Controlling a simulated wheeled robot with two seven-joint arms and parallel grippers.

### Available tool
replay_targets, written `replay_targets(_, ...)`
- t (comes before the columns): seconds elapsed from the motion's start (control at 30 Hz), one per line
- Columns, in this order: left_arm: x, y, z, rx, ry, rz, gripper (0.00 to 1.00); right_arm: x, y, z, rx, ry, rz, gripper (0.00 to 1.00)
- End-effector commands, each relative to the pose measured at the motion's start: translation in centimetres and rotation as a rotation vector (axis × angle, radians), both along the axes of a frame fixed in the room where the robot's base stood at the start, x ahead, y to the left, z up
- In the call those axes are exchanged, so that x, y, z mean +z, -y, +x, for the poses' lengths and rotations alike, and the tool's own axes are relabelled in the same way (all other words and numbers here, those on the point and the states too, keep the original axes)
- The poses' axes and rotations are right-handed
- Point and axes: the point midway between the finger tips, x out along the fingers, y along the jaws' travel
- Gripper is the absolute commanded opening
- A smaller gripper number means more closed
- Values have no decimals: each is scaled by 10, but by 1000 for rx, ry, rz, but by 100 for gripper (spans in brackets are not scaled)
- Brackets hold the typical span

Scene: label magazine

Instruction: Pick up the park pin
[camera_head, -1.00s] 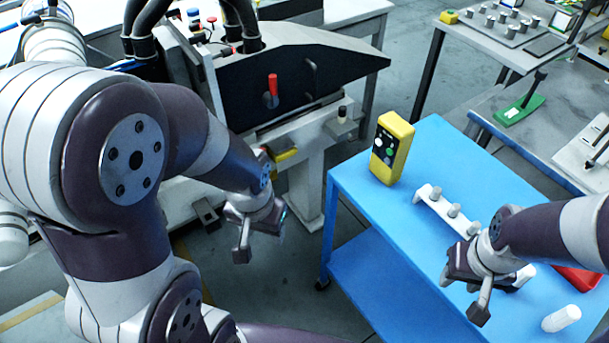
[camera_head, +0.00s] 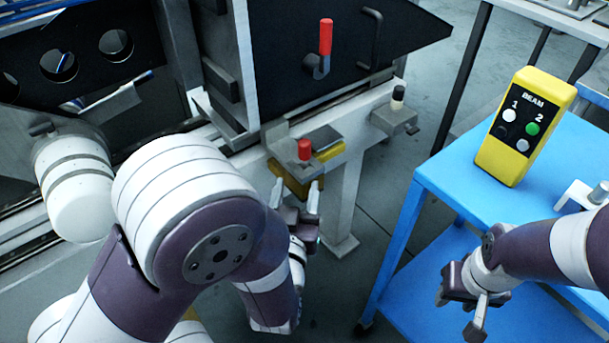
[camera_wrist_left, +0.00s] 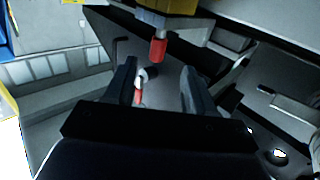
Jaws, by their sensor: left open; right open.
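A short red pin (camera_head: 304,150) stands upright by the yellow block (camera_head: 327,150) on the grey rail; a red cylinder at a yellow block also shows in the left wrist view (camera_wrist_left: 158,50). A black-topped pin (camera_head: 398,95) sits in a bracket further right. No label shows which is the park pin. My left gripper (camera_head: 296,193) is open and empty, its fingertips just below and in front of the red pin. In the left wrist view the fingers (camera_wrist_left: 158,88) are spread, with the red cylinder beyond them. My right gripper (camera_head: 458,305) is open in front of the blue cart.
A red handle (camera_head: 325,38) sticks up from the black plate (camera_head: 405,30) behind the rail. A yellow box marked BEAM (camera_head: 525,128) stands on the blue cart (camera_head: 455,170). Open floor lies between the rail and the cart.

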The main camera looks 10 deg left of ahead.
Motion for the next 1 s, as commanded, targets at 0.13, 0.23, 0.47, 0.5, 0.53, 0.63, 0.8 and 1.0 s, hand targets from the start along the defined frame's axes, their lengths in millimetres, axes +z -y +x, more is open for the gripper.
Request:
replay_targets(0.13,1,-6,35,7,1,-1,55,-3,0,0,0,0,0,43)
replay_targets(0.23,1,-7,49,4,-1,-1,55,-5,0,0,0,0,0,43)
replay_targets(0.47,2,-10,86,3,-1,-1,55,-13,0,0,0,0,0,43)
replay_targets(0.5,2,-10,92,3,-1,-2,55,-13,0,0,0,0,0,43)
replay_targets(0.53,2,-11,97,2,-1,-2,55,-14,0,0,0,0,0,43)
replay_targets(0.63,3,-12,105,0,-2,-1,55,-14,0,0,0,0,0,43)
replay_targets(0.8,4,-11,105,-1,-3,-1,55,-14,0,0,0,0,0,43)
replay_targets(1.0,3,-11,105,-1,-3,-1,1,-14,0,0,0,0,0,43)
